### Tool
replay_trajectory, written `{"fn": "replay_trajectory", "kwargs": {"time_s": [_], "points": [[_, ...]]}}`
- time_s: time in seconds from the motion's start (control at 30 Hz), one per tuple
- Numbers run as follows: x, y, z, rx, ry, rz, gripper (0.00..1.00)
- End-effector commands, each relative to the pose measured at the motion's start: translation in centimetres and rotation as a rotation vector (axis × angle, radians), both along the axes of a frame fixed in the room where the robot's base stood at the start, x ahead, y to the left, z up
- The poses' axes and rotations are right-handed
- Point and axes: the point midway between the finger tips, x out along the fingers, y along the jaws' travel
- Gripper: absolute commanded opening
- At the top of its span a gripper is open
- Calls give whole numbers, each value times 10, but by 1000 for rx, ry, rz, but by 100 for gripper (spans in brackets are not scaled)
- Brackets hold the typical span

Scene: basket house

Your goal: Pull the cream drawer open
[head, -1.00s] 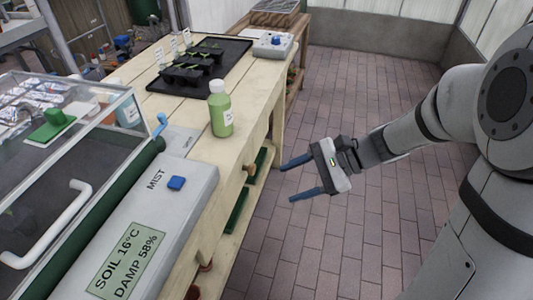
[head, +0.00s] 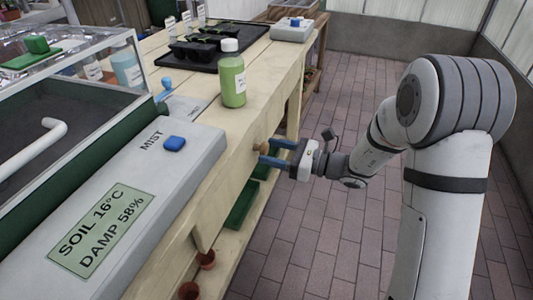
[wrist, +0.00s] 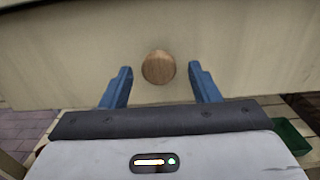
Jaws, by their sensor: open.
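The cream drawer (wrist: 60,55) fills the upper part of the wrist view, its front face towards me. Its round wooden knob (wrist: 158,67) sits between my two blue fingers, with a clear gap on each side. In the head view the knob (head: 261,148) shows on the side of the cream bench, just at the fingertips. My gripper (head: 266,152) is open there, and it also shows in the wrist view (wrist: 161,75). The drawer looks shut; its edges are hard to make out in the head view.
A green bottle (head: 232,80) stands on the bench top (head: 205,118) above the drawer. A grey mist control box (head: 120,200) lies nearer. Green trays (head: 242,205) and small terracotta pots (head: 205,259) are on the lower shelf. The brick floor (head: 330,235) beside the bench is clear.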

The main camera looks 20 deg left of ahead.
Motion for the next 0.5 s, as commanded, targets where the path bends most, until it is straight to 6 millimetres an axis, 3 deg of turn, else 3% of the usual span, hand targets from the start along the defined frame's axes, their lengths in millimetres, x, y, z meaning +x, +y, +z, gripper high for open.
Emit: {"fn": "replay_trajectory", "kwargs": {"time_s": [0.13, 0.4, 0.5], "points": [[1, 12, 0, 0, 0, 0, 56], [1, 14, 1, 0, 0, -1, 56], [1, 13, 0, 0, 0, -1, 49]]}}
